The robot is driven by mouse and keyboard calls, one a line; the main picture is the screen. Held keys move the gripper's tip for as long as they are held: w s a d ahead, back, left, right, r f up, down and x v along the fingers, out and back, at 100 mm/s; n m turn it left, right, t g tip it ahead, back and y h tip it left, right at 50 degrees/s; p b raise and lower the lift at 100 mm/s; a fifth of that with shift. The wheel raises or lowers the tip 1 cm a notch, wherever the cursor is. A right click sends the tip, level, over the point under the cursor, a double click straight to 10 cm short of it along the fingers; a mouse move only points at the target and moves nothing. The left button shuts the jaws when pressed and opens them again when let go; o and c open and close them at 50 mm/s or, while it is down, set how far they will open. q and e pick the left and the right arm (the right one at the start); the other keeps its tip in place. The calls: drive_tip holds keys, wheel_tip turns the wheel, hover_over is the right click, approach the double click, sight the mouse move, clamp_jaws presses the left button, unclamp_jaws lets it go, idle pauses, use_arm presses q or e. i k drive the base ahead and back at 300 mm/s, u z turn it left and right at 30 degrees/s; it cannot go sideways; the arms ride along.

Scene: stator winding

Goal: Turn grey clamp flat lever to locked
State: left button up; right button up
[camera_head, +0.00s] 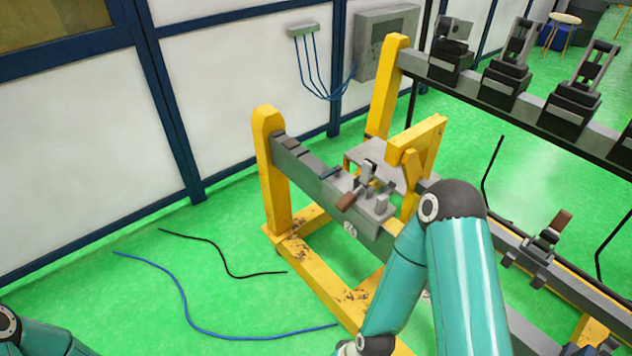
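A grey clamp (376,203) sits on the grey beam of the yellow frame, near the middle of the view. Its lever has a brown grip (346,202) that points toward the lower left and lies low, close to the beam; I cannot tell whether it is locked. A second clamp (532,252) with a raised brown grip (560,220) is on the beam to the right. My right arm's teal links rise in front of the beam, and its gripper is below the picture's bottom edge. Only a teal link of my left arm shows in the bottom left corner.
The yellow frame's post (271,170) and base bar (320,283) stand around the beam. Several dark clamps line the rear rail (480,85). A blue cable (187,310) and a black cable (221,255) lie on the green floor, which is otherwise open at left.

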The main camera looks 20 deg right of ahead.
sight(337, 169)
drive_tip(key=z, duration=0.15)
drive_tip(key=i, duration=0.9)
drive_tip(key=u, duration=0.05)
